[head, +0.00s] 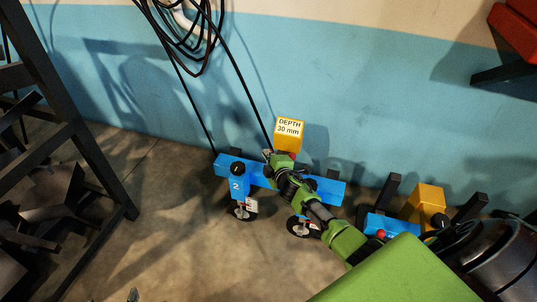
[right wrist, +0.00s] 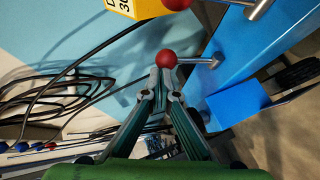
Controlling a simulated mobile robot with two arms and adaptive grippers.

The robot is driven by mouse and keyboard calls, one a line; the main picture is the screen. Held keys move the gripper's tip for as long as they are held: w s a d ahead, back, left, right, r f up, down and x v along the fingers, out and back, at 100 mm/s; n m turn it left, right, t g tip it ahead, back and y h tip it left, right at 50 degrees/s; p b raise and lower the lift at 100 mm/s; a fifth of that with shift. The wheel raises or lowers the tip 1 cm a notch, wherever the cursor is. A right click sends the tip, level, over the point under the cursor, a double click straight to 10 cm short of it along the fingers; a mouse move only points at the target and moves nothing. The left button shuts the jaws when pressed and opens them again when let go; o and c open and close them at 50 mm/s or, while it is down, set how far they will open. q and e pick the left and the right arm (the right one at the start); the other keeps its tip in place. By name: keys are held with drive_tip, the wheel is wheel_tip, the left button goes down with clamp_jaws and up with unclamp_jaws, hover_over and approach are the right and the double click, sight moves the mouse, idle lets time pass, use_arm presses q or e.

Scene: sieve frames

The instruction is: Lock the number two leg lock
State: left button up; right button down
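The blue frame (head: 225,166) stands on the floor by the wall. Its number two leg (head: 238,187) carries a "2", a black knob on top and a wheel below. My right gripper (head: 269,156) is over the frame, right of this leg. In the right wrist view, my right gripper's fingers (right wrist: 164,78) come together at a red ball (right wrist: 166,58) on a metal lever (right wrist: 200,62) beside the blue frame (right wrist: 235,60). The tips look shut; whether they touch the ball I cannot tell. A small grey tip (head: 133,295) at the bottom edge may be my left gripper.
A yellow box (head: 289,134) marked "DEPTH 30 mm" sits on the frame. Black cables (head: 185,30) hang on the wall. A dark rack (head: 75,130) stands at left. Another blue and yellow unit (head: 425,203) is at right. The floor left of the leg is clear.

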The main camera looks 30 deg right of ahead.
use_arm(q)
drive_tip(key=shift+s+f, duration=0.25)
drive_tip(key=shift+f, duration=0.05)
use_arm(e)
drive_tip(key=shift+w+d+r, duration=0.1)
drive_tip(key=shift+w+d, duration=0.15)
drive_tip(key=shift+d, duration=0.1)
use_arm(q)
drive_tip(key=shift+d, duration=0.1)
use_arm(e)
drive_tip(key=shift+w+d, duration=0.1)
drive_tip(key=shift+d, duration=0.05)
use_arm(q)
drive_tip(key=shift+s+g, duration=0.1)
drive_tip(key=shift+g, duration=0.2)
use_arm(e)
drive_tip(key=shift+r, duration=0.1)
